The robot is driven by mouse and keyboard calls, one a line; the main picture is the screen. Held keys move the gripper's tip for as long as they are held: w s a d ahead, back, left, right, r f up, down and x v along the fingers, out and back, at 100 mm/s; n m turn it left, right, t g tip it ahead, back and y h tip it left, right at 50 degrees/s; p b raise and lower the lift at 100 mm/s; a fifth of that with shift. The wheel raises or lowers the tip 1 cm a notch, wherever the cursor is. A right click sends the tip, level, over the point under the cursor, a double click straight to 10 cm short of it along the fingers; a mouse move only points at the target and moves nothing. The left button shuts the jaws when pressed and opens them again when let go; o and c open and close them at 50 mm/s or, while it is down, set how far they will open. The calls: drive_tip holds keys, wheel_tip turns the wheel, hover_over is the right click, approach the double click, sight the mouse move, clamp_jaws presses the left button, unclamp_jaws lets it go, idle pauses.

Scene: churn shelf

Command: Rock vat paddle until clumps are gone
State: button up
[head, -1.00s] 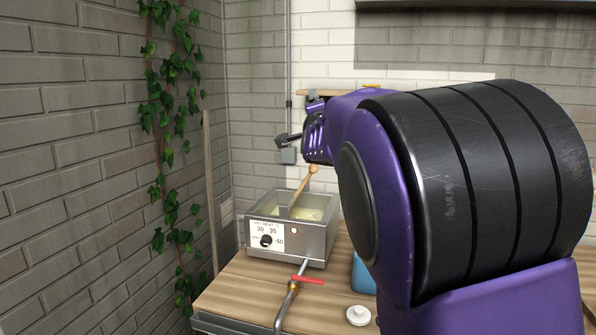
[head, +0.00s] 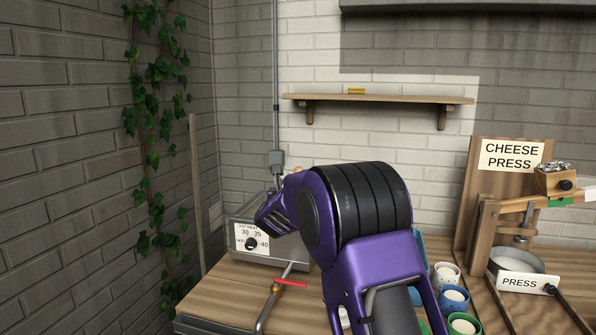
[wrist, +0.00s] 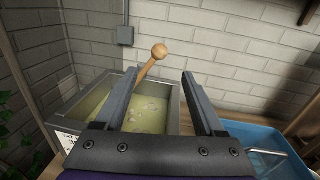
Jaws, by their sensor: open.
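The metal vat (head: 238,222) stands at the left end of the wooden bench, partly hidden by my arm in the head view. In the wrist view the vat (wrist: 62,118) holds yellowish liquid (wrist: 152,112) with several pale clumps in it. The wooden paddle (wrist: 153,61) leans up out of the vat, its round knob at the top. My gripper (wrist: 158,82) is open, and the paddle's knob end shows between and beyond its two fingers. I cannot tell how far off it is.
A blue tub (wrist: 252,145) stands right of the vat. A red-handled tap (head: 291,283) sticks out at the vat's front. Several cups (head: 447,272) and the cheese press (head: 510,215) stand further right. A shelf (head: 380,98) hangs on the back wall.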

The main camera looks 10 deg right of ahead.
drive_tip(key=shift+p+x, duration=2.55)
drive_tip(key=shift+x, duration=4.55)
clamp_jaws()
